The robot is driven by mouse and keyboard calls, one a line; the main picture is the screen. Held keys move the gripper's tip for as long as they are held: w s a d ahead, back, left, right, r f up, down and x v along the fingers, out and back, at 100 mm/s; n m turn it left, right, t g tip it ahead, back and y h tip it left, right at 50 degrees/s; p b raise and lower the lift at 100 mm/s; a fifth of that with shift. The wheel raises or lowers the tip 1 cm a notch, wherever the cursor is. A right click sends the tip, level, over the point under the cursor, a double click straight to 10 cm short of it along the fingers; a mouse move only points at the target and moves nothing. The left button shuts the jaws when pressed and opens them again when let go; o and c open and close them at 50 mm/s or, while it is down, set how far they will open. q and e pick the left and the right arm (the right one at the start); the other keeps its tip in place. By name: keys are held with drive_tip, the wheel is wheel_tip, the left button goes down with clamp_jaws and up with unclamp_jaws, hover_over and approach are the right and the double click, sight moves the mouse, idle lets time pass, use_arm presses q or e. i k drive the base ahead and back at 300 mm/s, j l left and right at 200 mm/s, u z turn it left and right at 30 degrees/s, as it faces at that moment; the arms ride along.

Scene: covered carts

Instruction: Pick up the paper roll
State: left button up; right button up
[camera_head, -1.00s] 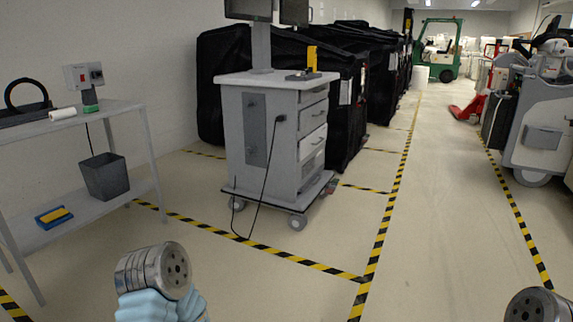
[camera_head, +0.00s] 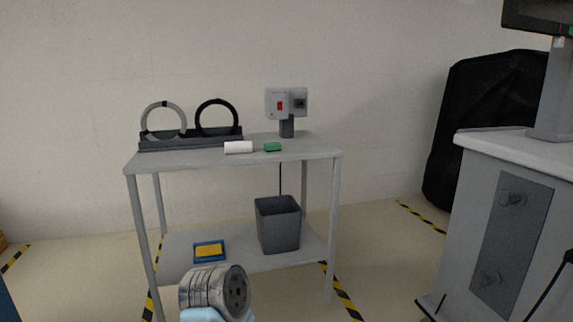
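The white paper roll (camera_head: 238,147) lies on its side near the front edge of the grey table's top shelf (camera_head: 200,157). A small green item (camera_head: 272,147) sits just to its right. Part of my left arm, a metal wrist joint with light blue below it, shows at the bottom centre, in front of and below the table. No gripper fingers show in this view. My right arm is out of view.
The lower shelf holds a grey bin (camera_head: 278,224) and a blue-yellow item (camera_head: 209,251). A grey cart (camera_head: 500,240) stands at the right.

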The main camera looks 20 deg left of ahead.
sight(231, 148)
drive_tip(key=i+u, duration=0.5)
drive_tip(key=i+l+u, duration=0.25)
drive_tip(key=i+u, duration=0.2)
drive_tip(key=i+l+u, duration=0.35)
drive_tip(key=u, duration=0.15)
drive_tip(key=i, duration=0.1)
